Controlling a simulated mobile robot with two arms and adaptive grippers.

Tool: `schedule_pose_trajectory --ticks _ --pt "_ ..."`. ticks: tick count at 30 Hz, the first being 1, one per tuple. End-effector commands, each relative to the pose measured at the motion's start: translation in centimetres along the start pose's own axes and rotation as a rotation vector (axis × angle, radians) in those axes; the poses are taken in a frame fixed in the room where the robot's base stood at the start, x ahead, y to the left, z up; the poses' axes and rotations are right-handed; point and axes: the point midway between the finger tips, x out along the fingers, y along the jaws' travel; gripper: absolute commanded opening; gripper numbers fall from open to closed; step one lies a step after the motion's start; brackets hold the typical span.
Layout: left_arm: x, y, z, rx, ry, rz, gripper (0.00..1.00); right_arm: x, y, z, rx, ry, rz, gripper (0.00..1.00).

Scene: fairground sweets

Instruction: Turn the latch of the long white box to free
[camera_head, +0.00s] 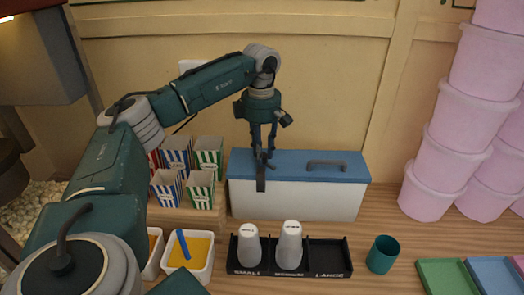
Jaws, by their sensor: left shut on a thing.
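The long white box (315,203) stands on the wooden counter against the back wall, with a blue lid (290,160) and a dark handle (327,164) on top. Its dark latch (261,183) hangs upright at the front edge of the lid, left of the middle. My left gripper (263,158) points down from above and is shut on the upper part of the latch. The fingers hide the latch's top. The lid lies flat on the box. My right gripper is not in view.
Striped paper boxes (201,190) stand left of the box. A black rack (329,262) with white cup stacks (289,247) is in front, beside a teal cup (382,254). A tub of yellow stuff (199,251) stands front left. Pink tubs (450,145) are stacked right.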

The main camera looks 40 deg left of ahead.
Motion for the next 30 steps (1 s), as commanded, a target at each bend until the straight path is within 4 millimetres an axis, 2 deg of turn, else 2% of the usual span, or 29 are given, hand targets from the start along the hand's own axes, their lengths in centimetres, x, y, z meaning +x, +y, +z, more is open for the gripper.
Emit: schedule_pose_trajectory --ticks 15,22,30 --pt "-0.11 0.04 0.03 -0.461 0.011 0.002 0.00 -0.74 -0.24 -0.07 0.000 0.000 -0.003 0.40" --pt "-0.11 0.05 0.03 -0.599 0.015 0.003 0.00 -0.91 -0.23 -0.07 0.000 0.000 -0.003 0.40" --pt "-0.08 0.02 0.02 -0.680 0.017 0.002 0.00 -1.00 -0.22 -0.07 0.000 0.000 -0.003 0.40"
